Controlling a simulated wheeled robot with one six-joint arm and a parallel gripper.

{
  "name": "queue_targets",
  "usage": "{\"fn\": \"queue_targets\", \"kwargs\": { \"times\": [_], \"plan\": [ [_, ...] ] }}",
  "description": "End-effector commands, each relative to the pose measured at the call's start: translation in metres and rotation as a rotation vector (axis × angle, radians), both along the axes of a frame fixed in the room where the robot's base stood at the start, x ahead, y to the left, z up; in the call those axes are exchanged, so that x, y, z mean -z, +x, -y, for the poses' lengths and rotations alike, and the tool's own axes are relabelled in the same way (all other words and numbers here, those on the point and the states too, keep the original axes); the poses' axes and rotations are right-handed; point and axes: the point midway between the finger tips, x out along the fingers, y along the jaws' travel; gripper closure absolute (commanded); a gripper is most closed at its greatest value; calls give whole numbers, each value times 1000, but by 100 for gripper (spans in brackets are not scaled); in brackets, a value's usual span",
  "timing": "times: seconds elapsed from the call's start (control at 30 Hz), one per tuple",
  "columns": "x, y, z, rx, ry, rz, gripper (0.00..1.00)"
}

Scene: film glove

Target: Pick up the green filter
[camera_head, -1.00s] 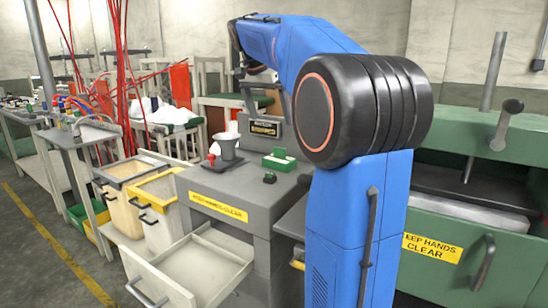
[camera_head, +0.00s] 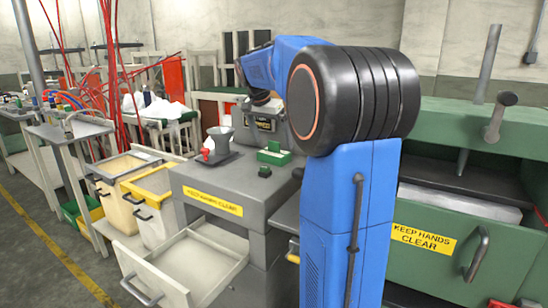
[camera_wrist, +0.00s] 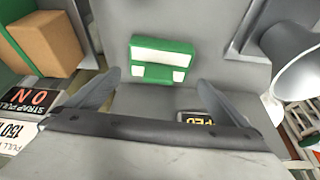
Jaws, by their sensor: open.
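The green filter, a small green block with white parts (camera_head: 273,153), lies on top of the grey bench (camera_head: 200,176). In the wrist view the filter (camera_wrist: 160,58) is at the upper middle, on a grey surface. My gripper (camera_wrist: 160,88) shows there as two dark fingers spread apart, with nothing between them. The filter appears beyond the fingertips, between their lines and apart from them. In the head view my blue arm reaches behind the bench top, and I cannot make out the fingers.
A grey funnel-like cup (camera_head: 219,141) with a red part stands left of the filter. A small dark block (camera_head: 264,171) sits in front of it. An open drawer (camera_head: 190,262) juts out below. A green machine (camera_head: 460,215) stands at the right. Bins (camera_head: 150,195) stand left.

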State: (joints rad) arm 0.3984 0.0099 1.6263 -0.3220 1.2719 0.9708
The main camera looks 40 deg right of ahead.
Motion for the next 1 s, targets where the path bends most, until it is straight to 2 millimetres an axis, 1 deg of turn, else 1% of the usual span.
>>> {"fn": "queue_targets", "kwargs": {
  "times": [0.2,0.33,0.47,0.67,0.7,0.73,0.83,0.87,1.0],
  "plan": [
    [29,-3,3,1,0,-2,0],
    [42,-1,8,1,1,-1,0],
    [49,-1,11,0,1,-1,0],
    [49,0,11,0,0,0,0],
    [49,0,11,0,0,0,5],
    [49,0,11,0,0,0,12],
    [49,0,11,0,0,0,36],
    [49,0,11,0,0,0,39],
    [48,0,11,0,0,0,39]
  ]
}}
